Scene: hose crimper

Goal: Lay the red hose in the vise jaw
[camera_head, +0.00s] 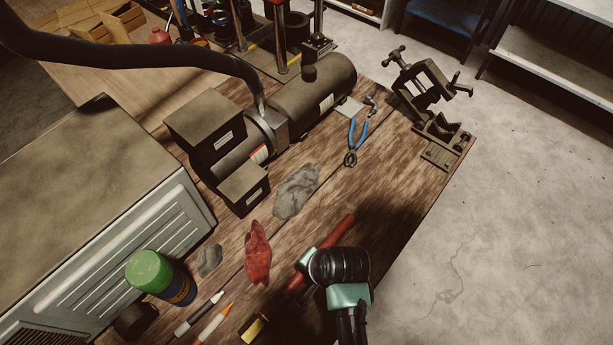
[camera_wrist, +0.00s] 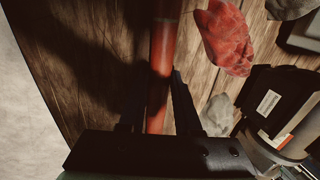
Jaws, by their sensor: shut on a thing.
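The red hose (camera_head: 341,228) is a straight red length near the table's front edge, partly hidden under my arm in the head view. My gripper (camera_head: 300,270) is around it. In the wrist view the hose (camera_wrist: 164,60) runs up between the two dark fingers of my gripper (camera_wrist: 158,100), which is shut on it. I cannot tell whether the hose touches the table. The vise (camera_head: 433,95) stands at the table's far right corner, with a V-shaped jaw (camera_head: 443,133) in its lower part. The hose is well apart from the vise.
Blue-handled pliers (camera_head: 357,138) lie between hose and vise. A red rag (camera_head: 257,253) and a grey rag (camera_head: 296,190) lie left of the hose. A dark motor-like machine (camera_head: 313,88) stands behind. A green-capped can (camera_head: 150,271) and markers are at lower left. The right table strip is clear.

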